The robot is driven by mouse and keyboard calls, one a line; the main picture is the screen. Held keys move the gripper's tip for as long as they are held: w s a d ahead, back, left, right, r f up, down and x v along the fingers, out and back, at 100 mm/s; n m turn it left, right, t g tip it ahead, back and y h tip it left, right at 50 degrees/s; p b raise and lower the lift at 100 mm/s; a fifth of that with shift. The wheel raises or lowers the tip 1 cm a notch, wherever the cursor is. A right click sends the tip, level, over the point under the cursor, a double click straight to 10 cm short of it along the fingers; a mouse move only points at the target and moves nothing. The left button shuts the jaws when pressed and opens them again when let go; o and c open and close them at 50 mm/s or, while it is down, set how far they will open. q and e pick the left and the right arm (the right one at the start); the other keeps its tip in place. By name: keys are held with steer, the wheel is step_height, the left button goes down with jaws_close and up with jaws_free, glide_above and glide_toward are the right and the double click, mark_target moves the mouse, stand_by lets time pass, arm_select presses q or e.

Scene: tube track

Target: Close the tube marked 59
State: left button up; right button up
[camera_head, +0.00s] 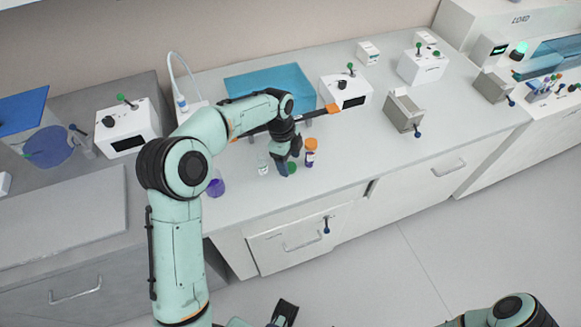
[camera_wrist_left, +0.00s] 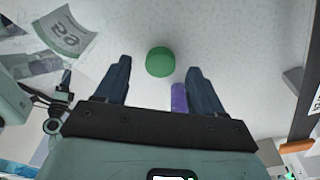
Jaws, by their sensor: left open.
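My left gripper (camera_head: 291,153) is low over the counter. In the left wrist view its two dark fingers (camera_wrist_left: 163,75) are open and apart. A round green cap (camera_wrist_left: 160,62) shows between and just beyond the fingertips, seemingly not gripped. Green also shows below the gripper in the head view (camera_head: 291,168). A pale label (camera_wrist_left: 66,32) with tilted digits, perhaps 59, is at upper left in the wrist view. A tube with an orange cap (camera_head: 311,144) stands to the right of the gripper. The gripper hides part of the tubes. A dark part at the bottom may be my right gripper (camera_head: 285,312).
A clear vessel (camera_head: 262,165) stands left of the gripper, and a purple-filled one (camera_head: 216,187) farther left. A purple piece (camera_wrist_left: 179,98) lies near the right finger. White boxes (camera_head: 346,92) and a blue tray (camera_head: 255,82) stand behind. The counter's front right is clear.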

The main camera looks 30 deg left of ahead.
mark_target(289, 166)
arm_select(q)
steer(key=shift+d+f, duration=0.1)
steer(key=shift+f, duration=0.6)
steer(key=c, duration=1.1)
steer(key=shift+r, duration=0.1)
step_height(289, 166, up, 20)
steer(key=p, duration=0.3)
steer(key=shift+p, duration=0.3)
